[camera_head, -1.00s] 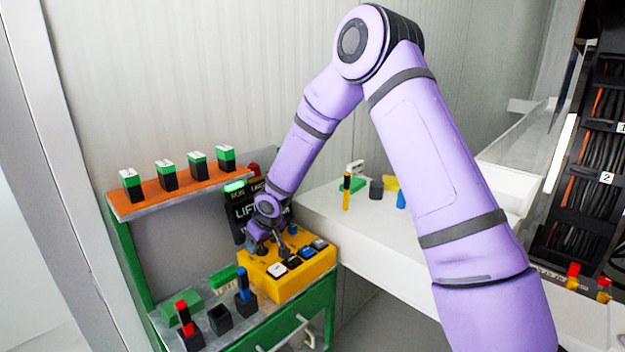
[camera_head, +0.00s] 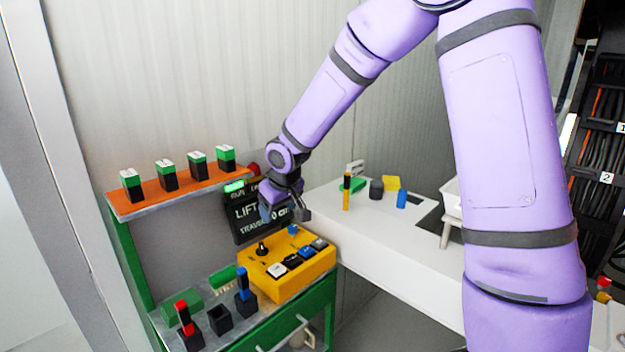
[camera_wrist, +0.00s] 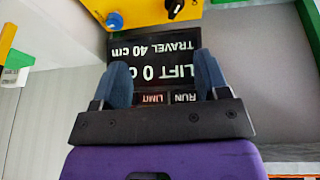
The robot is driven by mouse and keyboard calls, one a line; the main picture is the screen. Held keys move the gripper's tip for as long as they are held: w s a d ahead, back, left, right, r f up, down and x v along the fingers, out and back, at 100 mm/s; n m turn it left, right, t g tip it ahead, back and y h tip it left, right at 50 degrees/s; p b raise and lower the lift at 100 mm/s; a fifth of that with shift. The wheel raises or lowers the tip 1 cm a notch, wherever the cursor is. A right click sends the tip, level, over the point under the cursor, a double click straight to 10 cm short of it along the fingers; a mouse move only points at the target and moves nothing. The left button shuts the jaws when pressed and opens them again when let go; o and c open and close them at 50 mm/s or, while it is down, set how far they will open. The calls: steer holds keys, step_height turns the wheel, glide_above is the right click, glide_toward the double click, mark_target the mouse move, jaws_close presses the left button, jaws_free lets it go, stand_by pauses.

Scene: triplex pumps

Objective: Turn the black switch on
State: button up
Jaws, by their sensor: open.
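The yellow control box (camera_head: 288,275) sits on the bench. A black knob switch (camera_head: 262,248) stands at its upper left, and a blue knob (camera_head: 293,229) at its back right. In the wrist view, the black knob (camera_wrist: 174,7) is at the top edge, partly cut off, beside the blue knob (camera_wrist: 114,20). Black rocker-like buttons (camera_head: 292,261) are in the box's front row. My gripper (camera_head: 286,213) is open and empty, above and behind the box, in front of the dark display (camera_wrist: 152,46). Its fingers (camera_wrist: 163,80) are apart and touch no switch.
The display reads "LIFT 0 cm" and "TRAVEL 40 cm". An orange shelf (camera_head: 150,201) with several green-and-black blocks is at left. Black holders (camera_head: 220,320) stand at the bench front. A white table (camera_head: 345,226) with small coloured items is at right.

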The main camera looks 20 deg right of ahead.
steer(key=s+d+r+m+h, duration=0.1)
steer(key=s+d+r, duration=0.3)
steer(key=s+r, duration=0.6)
steer(key=shift+s+d+r+h, duration=0.15)
steer(key=shift+s+r+h, duration=0.25)
steer(key=shift+r, duration=0.15)
